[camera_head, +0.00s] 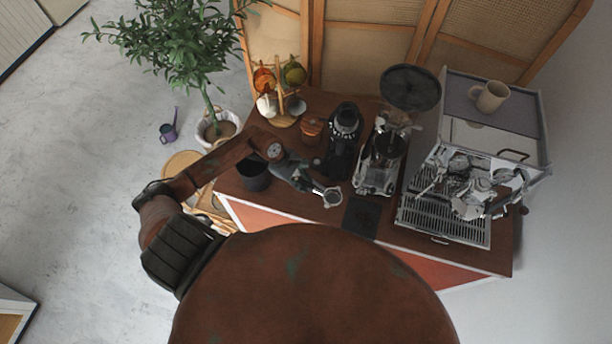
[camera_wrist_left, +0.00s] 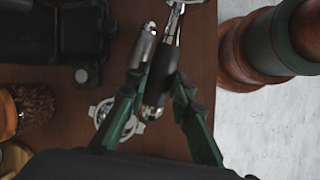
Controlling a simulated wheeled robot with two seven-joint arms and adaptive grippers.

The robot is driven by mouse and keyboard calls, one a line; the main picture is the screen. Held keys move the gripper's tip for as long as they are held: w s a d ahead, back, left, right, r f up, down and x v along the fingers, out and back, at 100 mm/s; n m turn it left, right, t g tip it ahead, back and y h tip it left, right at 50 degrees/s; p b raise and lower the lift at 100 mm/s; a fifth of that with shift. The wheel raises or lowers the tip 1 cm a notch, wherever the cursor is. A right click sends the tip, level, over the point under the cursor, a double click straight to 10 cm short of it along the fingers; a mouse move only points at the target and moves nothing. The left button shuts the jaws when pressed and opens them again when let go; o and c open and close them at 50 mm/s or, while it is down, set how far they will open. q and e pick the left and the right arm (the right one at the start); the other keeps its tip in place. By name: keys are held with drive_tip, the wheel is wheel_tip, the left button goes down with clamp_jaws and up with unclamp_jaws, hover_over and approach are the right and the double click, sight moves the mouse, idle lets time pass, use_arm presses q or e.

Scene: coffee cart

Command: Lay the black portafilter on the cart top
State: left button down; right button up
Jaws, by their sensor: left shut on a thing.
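The black portafilter shows its round metal basket end (camera_head: 332,196) in the head view, just above or at the brown cart top (camera_head: 290,208), close to its front edge. My left gripper (camera_head: 310,187) is shut on its black handle, which lies between the two fingers in the left wrist view (camera_wrist_left: 158,78). The portafilter's metal neck (camera_wrist_left: 170,28) runs out of the top of that view. I cannot tell whether the portafilter touches the cart top. My right gripper is in neither view.
A black bin (camera_head: 254,175) stands left of the gripper. A black grinder (camera_head: 344,125), a chrome grinder (camera_head: 378,165) and an espresso machine (camera_head: 445,215) stand to the right. A dark mat (camera_head: 362,216) lies at the front. A metal ring (camera_wrist_left: 104,113) shows beside a finger.

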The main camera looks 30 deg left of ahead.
use_arm(q)
drive_tip(key=shift+s+a+f+b, duration=0.1)
drive_tip(key=shift+s+f+b, duration=0.2)
drive_tip(key=shift+f, duration=0.3)
drive_tip(key=shift+s+f+b, duration=0.15)
drive_tip(key=shift+f+b, duration=0.15)
drive_tip(key=shift+f, duration=0.3)
drive_tip(key=shift+f+b, duration=0.65)
drive_tip(key=shift+f, duration=0.9)
drive_tip(key=shift+w+f, duration=0.1)
drive_tip(key=shift+f, duration=0.15)
drive_tip(key=c, duration=2)
unclamp_jaws()
drive_tip(key=o, duration=0.3)
drive_tip(key=shift+o, duration=0.5)
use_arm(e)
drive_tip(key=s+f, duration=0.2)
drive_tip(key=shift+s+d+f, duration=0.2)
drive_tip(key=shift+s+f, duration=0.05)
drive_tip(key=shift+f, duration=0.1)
use_arm(q)
drive_tip(key=shift+o, duration=0.3)
drive_tip(key=shift+a+f, duration=0.1)
